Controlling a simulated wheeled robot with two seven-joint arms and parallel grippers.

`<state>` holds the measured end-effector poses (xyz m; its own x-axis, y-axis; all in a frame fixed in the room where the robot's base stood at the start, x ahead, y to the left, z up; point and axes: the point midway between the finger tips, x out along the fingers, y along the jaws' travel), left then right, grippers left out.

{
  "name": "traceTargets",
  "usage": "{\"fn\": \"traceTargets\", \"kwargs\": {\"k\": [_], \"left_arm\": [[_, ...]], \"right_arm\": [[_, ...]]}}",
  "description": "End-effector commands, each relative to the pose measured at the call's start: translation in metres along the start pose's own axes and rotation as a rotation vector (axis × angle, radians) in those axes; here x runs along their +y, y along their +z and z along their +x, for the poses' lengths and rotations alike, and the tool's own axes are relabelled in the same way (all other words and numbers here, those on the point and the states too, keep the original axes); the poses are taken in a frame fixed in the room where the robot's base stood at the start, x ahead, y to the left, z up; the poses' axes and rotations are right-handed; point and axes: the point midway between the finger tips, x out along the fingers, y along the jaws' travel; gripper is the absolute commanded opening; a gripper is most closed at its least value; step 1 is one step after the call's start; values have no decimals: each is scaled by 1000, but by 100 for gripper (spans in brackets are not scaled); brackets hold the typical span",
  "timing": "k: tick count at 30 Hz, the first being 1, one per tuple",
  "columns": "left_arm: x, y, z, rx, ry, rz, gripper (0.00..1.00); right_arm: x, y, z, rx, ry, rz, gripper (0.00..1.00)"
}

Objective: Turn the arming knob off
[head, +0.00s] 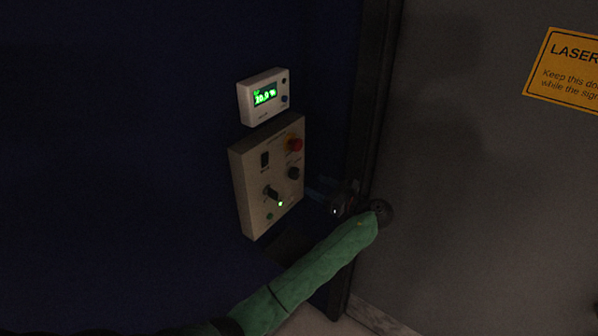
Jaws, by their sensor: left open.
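A pale control box (250,200) is on the dark blue wall. It has a dark knob with a bar-like handle (271,193) at its lower middle, with a lit green light (280,203) beside it. A second, round dark knob (293,173) sits at the right under a red mushroom button (295,145). The labels are too small to read, so I cannot tell which knob is for arming. My right gripper is not in view.
A small display unit (262,97) with green digits is above the box. A dark switch (265,159) and a green button (269,216) are also on the box. A dark post (372,100) and a grey door panel (480,200) with an orange laser sign (566,70) stand at the right.

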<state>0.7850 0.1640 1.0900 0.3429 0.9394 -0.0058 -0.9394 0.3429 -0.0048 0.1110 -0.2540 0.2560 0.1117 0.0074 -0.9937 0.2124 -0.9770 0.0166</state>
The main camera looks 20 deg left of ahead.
Motion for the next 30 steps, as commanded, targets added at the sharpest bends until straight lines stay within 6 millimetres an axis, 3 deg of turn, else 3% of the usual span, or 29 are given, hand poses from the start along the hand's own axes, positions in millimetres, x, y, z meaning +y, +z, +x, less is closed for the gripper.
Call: {"fn": "traceTargets", "kwargs": {"k": [9,18,30], "left_arm": [[-1,7,29,-9,3,8,56],[-1,6,68,-7,2,7,56],[-1,2,78,-6,2,6,56]], "right_arm": [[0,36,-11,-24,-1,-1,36],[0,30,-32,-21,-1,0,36],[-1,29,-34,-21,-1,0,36]]}}
